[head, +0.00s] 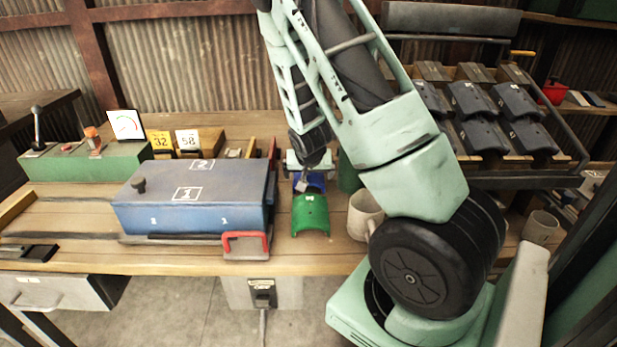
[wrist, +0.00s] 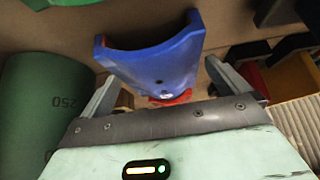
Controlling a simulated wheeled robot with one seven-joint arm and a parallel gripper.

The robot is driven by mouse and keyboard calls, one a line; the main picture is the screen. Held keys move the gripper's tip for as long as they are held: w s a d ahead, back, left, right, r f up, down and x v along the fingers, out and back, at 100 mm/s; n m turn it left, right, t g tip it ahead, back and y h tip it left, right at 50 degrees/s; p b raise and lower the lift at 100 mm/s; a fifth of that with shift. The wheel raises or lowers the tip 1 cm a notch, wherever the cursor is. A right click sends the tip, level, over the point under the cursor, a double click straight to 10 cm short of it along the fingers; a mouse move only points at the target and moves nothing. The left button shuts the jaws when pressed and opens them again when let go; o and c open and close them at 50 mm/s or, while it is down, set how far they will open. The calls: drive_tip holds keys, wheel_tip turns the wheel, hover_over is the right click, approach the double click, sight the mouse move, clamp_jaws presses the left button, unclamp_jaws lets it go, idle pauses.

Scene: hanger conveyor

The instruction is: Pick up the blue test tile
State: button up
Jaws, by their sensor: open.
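The blue test tile (wrist: 160,62) is a curved, trough-shaped piece in the wrist view, lying just ahead of my gripper (wrist: 163,90). My gripper is open, with one finger on each side of the tile's near end. I cannot tell whether either finger touches it. In the head view, the blue tile (head: 313,181) shows only as a small patch behind a green tile, partly hidden by my gripper (head: 308,172) above it. The green tile (head: 310,214) lies on the bench nearer the front, and its edge shows at the wrist view's top.
A green cylinder marked 250 (wrist: 40,105) stands close to my gripper's left in the wrist view. A mug (head: 364,215) stands on the bench beside the green tile. A blue box (head: 192,205) with a red handle is at left. Dark tiles (head: 520,100) sit on a rack at right.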

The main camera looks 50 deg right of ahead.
drive_tip(key=c, duration=1.1)
